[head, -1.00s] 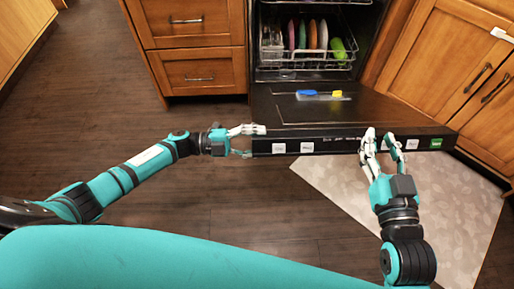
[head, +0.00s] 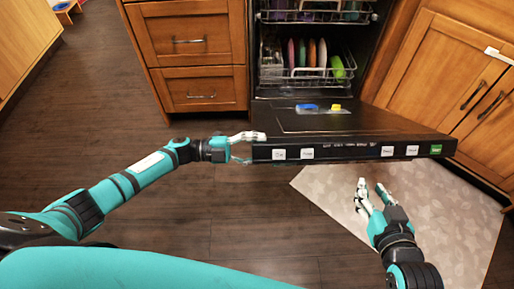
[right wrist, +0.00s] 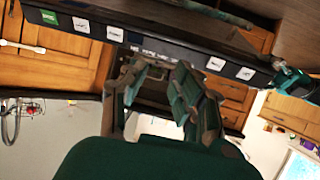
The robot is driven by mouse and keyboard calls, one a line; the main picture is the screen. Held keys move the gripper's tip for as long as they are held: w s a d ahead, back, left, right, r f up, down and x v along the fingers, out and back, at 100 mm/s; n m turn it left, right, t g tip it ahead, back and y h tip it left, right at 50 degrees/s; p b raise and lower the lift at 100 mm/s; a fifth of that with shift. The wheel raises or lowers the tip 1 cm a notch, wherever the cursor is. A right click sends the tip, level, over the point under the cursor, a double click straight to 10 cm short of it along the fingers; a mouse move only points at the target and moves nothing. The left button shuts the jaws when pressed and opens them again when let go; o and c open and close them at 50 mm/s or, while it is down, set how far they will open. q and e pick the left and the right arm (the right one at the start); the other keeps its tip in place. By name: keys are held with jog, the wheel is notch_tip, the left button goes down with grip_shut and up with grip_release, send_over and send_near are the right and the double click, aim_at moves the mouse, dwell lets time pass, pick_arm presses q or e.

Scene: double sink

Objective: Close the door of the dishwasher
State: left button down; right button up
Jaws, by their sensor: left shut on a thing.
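The black dishwasher door (head: 285,122) is folded down in front of the open dishwasher (head: 310,85), partly lowered. My left gripper (head: 250,148) is shut on the left end of the door's front edge. My right gripper (head: 371,186) is open and empty, below and in front of the door edge, apart from it in the head view. In the right wrist view, its fingers (right wrist: 160,85) are spread with the door's labelled edge (right wrist: 150,45) beyond them.
Racks (head: 300,75) inside the dishwasher hold several coloured plates. A blue and yellow item (head: 318,108) lies on the door's inner face. Wooden drawers (head: 190,70) stand left, cabinet doors (head: 455,75) right. A pale mat (head: 440,200) lies on the floor; the floor at left is clear.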

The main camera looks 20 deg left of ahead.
grip_shut()
notch_tip(320, 180, down, 10)
jog(key=d+m+y, duration=0.1)
jog(key=m, duration=3.4)
jog(key=w+a, duration=0.3)
jog(key=w, duration=0.7)
jog(key=shift+w+f, duration=0.15)
jog(key=shift+w, duration=0.1)
